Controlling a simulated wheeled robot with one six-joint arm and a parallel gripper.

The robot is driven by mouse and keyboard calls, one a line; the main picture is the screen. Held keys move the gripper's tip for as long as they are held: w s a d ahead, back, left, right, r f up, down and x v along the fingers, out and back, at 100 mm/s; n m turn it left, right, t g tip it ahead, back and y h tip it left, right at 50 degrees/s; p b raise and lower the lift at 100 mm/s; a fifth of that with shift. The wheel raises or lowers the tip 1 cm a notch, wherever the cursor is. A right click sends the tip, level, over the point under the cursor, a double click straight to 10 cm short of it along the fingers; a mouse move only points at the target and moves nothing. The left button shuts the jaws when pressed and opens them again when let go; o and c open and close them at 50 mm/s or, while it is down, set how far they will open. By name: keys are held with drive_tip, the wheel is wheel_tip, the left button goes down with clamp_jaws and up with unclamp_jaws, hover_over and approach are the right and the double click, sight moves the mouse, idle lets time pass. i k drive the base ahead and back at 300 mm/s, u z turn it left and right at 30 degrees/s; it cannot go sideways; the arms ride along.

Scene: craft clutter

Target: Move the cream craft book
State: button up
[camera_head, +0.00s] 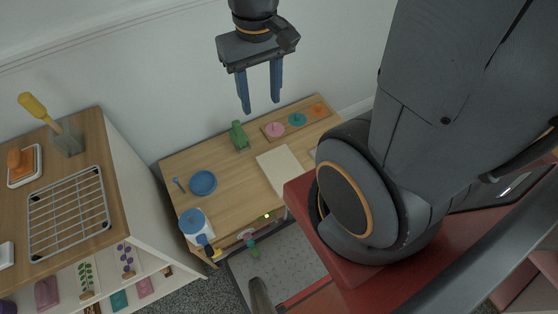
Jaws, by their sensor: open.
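A cream, flat, rectangular book (281,168) lies on the light wooden table, right of the table's middle. Its right side is partly hidden behind my own arm and red base. My gripper (261,107) hangs above the table's back edge near the white wall, with its two blue fingers apart and pointing down. Nothing is between the fingers. The gripper is apart from the book, above and behind it in the picture.
On the table (235,197) stand a green object (238,136), a blue plate (203,183), a blue-lidded pot (194,224) and a wooden board (275,139) with coloured knobbed pieces. A wooden-topped shelf unit (85,130) with a wire rack (68,212) stands left.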

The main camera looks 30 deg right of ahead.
sight(280, 166)
drive_tip(key=u, duration=0.05)
drive_tip(key=k, duration=0.5)
drive_tip(key=u, duration=1.55)
drive_tip(key=k, duration=0.95)
drive_tip(key=z, duration=1.05)
drive_tip(key=i, duration=0.5)
